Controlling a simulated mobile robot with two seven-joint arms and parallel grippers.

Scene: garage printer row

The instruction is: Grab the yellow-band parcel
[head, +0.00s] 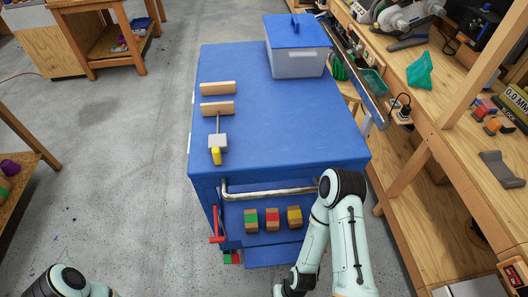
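The yellow-band parcel (294,218) is a small brown box with a yellow band. It sits on the blue front ledge of the cart (285,115), below the metal handle bar. It is the rightmost of three similar parcels, beside the red-band parcel (272,220), with a small gap between them. My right arm is bent just to the right of it, and its forearm runs down to the bottom edge. My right gripper's fingers are out of the frame. Only a piece of my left arm shows at the bottom left corner, and its gripper is not in view.
A green-band parcel (251,220) stands left of the red one. The metal handle bar (270,191) crosses above the parcels. A red lever (216,226) is at the cart's left. A wooden workbench (460,140) lies to the right.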

